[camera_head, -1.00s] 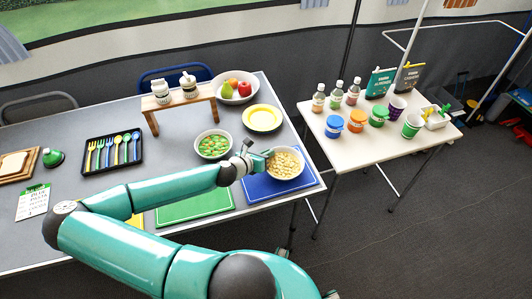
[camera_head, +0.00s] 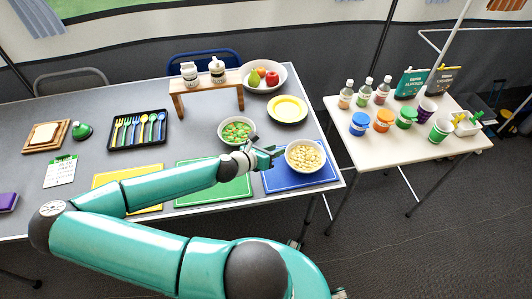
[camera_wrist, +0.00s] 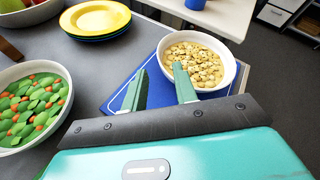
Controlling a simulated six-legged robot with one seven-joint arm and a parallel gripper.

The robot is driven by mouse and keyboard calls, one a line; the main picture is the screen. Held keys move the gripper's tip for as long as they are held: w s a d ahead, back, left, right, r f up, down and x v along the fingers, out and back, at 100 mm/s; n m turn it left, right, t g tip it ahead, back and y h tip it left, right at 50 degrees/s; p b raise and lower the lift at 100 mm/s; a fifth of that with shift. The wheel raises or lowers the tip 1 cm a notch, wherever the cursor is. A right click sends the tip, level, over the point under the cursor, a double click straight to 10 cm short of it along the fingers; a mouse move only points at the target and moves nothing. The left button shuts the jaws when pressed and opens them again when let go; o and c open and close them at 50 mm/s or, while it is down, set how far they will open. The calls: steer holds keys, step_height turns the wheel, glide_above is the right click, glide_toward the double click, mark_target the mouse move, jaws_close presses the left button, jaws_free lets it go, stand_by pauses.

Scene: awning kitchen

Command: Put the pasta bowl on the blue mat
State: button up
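The pasta bowl, a white bowl of pale pasta (camera_head: 305,156), sits upright on the blue mat (camera_head: 283,181) at the table's right end. In the wrist view the bowl (camera_wrist: 197,58) rests on the mat (camera_wrist: 118,98). My gripper (camera_head: 278,152) is at the bowl's left side. In the wrist view its two fingers (camera_wrist: 157,80) are spread with nothing between them. The right fingertip overlaps the bowl's near rim in the picture; I cannot tell whether it touches.
A bowl of green vegetables (camera_head: 237,131) stands left of my gripper, behind the green mat (camera_head: 190,181). Yellow plates (camera_head: 288,109) and a fruit bowl (camera_head: 264,78) are behind. A side table (camera_head: 400,150) with jars and bottles stands to the right.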

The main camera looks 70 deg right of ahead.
steer(key=v, duration=0.4)
steer(key=shift+a, duration=0.1)
steer(key=shift+a, duration=0.1)
stand_by(1.4)
